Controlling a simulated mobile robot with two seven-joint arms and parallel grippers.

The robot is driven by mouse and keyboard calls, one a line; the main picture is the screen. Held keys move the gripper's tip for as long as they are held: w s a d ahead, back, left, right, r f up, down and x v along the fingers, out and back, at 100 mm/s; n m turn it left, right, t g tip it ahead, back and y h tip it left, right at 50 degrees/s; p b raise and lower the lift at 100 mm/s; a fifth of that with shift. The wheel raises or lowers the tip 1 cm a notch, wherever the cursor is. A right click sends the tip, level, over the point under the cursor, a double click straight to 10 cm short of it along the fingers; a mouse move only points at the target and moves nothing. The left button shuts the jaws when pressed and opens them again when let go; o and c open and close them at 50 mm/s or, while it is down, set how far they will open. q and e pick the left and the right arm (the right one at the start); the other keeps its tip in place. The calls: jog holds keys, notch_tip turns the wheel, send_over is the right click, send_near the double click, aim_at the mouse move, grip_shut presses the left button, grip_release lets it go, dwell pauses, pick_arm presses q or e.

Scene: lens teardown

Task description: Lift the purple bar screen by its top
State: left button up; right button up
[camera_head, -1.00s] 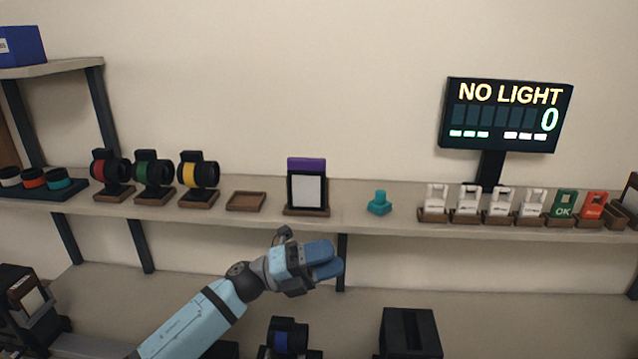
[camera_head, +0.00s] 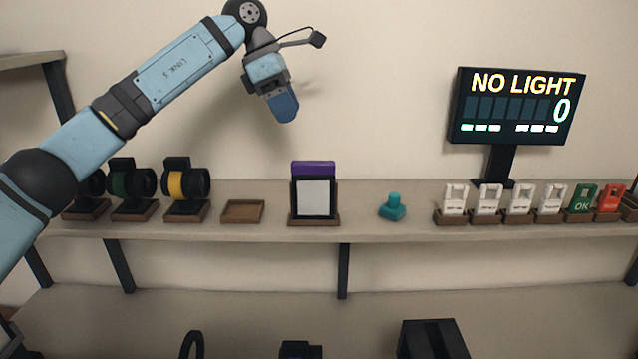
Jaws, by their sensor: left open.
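The purple bar screen (camera_head: 314,193) stands upright in a brown wooden holder on the shelf. It has a purple bar (camera_head: 313,168) along its top and a pale panel in a dark frame. My left gripper (camera_head: 284,107) hangs above the shelf, up and slightly left of the screen, with its blue fingers pointing down. It is apart from the screen and holds nothing that I can see. The fingers overlap in this view, so the gap between them is hidden. My right gripper is not in view.
An empty brown tray (camera_head: 243,211) lies left of the screen, and a teal knob piece (camera_head: 392,207) stands right of it. Black ring mounts, one with a yellow band (camera_head: 176,185), are further left. White tags (camera_head: 487,199) and a display (camera_head: 516,107) are at right.

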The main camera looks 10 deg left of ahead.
aim_at(310, 161)
pick_arm(q)
jog(key=p+x, duration=0.1)
jog(key=x, duration=0.4)
jog(key=shift+s+a, duration=0.1)
jog(key=shift+s, duration=0.1)
jog(key=shift+w+d+f+p, duration=0.15)
jog(key=shift+w+d+f, duration=0.1)
jog(key=shift+f, duration=0.35)
jog(key=shift+w+d+f+p, duration=0.15)
jog(key=shift+w+d+f, duration=0.1)
jog(key=shift+f, duration=0.35)
jog(key=shift+w+f, duration=0.1)
jog(key=shift+f, duration=0.15)
jog(key=shift+s+d+f+p, duration=0.25)
jog(key=shift+s+f+p, duration=0.05)
jog(key=shift+f+p, duration=0.1)
jog(key=p+x, duration=0.1)
jog(key=x, duration=0.2)
jog(key=shift+d+f, duration=0.1)
jog(key=shift+f, duration=0.5)
jog(key=shift+r, duration=0.1)
grip_shut()
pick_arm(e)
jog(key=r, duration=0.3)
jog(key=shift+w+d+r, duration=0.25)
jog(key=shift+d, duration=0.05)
